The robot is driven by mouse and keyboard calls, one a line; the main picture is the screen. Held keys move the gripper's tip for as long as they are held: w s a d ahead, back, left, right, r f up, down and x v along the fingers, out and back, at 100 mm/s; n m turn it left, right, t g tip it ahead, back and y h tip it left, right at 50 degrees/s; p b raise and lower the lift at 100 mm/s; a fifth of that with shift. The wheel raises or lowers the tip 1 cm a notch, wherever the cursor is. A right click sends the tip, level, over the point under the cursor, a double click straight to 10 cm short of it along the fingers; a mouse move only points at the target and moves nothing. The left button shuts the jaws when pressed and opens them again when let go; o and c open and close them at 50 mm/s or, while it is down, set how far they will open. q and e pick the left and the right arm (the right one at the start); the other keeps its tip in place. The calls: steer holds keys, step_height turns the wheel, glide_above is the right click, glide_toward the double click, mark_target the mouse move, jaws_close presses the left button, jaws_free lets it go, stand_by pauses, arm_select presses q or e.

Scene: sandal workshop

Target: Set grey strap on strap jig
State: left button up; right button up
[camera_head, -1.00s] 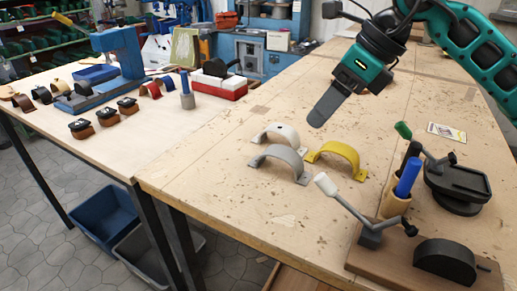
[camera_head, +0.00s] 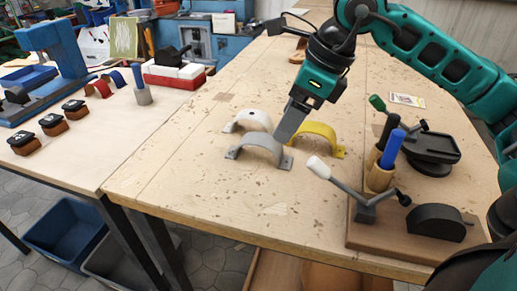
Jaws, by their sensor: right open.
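The grey strap (camera_head: 258,145) is an arched piece standing on its two feet on the wooden bench. A white strap (camera_head: 247,121) stands just behind it and a yellow strap (camera_head: 322,133) to its right. My right gripper (camera_head: 288,125) is open, pointing down between the grey and yellow straps, close to the grey strap's right leg. I cannot tell whether it touches the strap. The strap jig appears to be the black half-round block (camera_head: 436,222) on a wooden base (camera_head: 385,238) at the front right, with a white-tipped lever clamp beside it. The half-round is bare. My left gripper is out of view.
A holder with a blue-handled tool (camera_head: 391,150) and a black stand (camera_head: 433,150) are behind the jig. The bench between the straps and the jig is mostly clear. A second table (camera_head: 110,150) at left holds sandal parts and a red-and-white box.

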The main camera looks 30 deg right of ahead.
mark_target(271, 142)
steer(key=x, duration=0.5)
steer(key=shift+w+a+r, duration=0.1)
steer(key=shift+w+a, duration=0.05)
steer(key=shift+w, duration=0.15)
steer(key=shift+w+a+f, duration=0.1)
steer(key=shift+f, duration=0.3)
steer(key=c, duration=1.2)
steer(key=shift+r, duration=0.1)
step_height(271, 142, up, 20)
steer(key=p, duration=0.4)
